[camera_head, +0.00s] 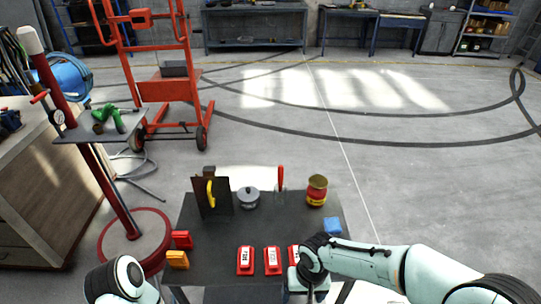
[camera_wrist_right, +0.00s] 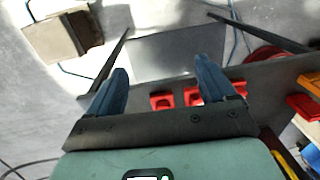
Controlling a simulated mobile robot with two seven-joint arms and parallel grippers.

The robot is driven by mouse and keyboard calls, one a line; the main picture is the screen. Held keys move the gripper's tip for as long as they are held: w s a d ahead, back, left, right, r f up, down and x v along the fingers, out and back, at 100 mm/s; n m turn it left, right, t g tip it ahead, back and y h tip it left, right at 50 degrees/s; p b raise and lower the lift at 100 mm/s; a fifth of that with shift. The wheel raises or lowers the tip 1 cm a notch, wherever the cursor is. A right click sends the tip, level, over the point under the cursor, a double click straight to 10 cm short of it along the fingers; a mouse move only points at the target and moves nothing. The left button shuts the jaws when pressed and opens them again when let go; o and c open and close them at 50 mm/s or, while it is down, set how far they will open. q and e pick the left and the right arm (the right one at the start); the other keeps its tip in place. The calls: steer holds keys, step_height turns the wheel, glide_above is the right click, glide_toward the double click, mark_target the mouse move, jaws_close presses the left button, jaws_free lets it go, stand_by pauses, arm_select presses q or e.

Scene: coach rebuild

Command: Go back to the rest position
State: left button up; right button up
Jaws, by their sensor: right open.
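My right arm comes in from the right in the head view, with its gripper (camera_head: 308,284) at the front edge of the small dark table (camera_head: 215,262). In the right wrist view the two blue fingers of this gripper (camera_wrist_right: 162,88) stand wide apart, with nothing held between them. Red blocks (camera_wrist_right: 162,101) lie beyond the fingers there. Of my left arm, only a rounded pale link shows at the bottom left of the head view; its gripper is out of sight.
On the table are red labelled boxes (camera_head: 245,261), a blue block (camera_head: 332,226), a jar (camera_head: 317,190), a lidded grey pot (camera_head: 248,197), a dark upright holder (camera_head: 204,201) and an orange block (camera_head: 177,259). A red-based stand (camera_head: 134,238) is left of it. Open floor lies behind.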

steer(key=s+f+m+g+y, duration=0.1)
steer(key=s+f+y, duration=0.2)
steer(key=f, duration=1.1)
steer(key=s+d+f+m, duration=0.3)
steer(key=s+d+f, duration=0.1)
steer(key=s+f, duration=0.7)
step_height(320, 180, down, 3)
steer(key=shift+s+r+t, duration=0.1)
steer(key=shift+s+t, duration=0.15)
steer(key=shift+t, duration=0.15)
steer(key=shift+d, duration=0.1)
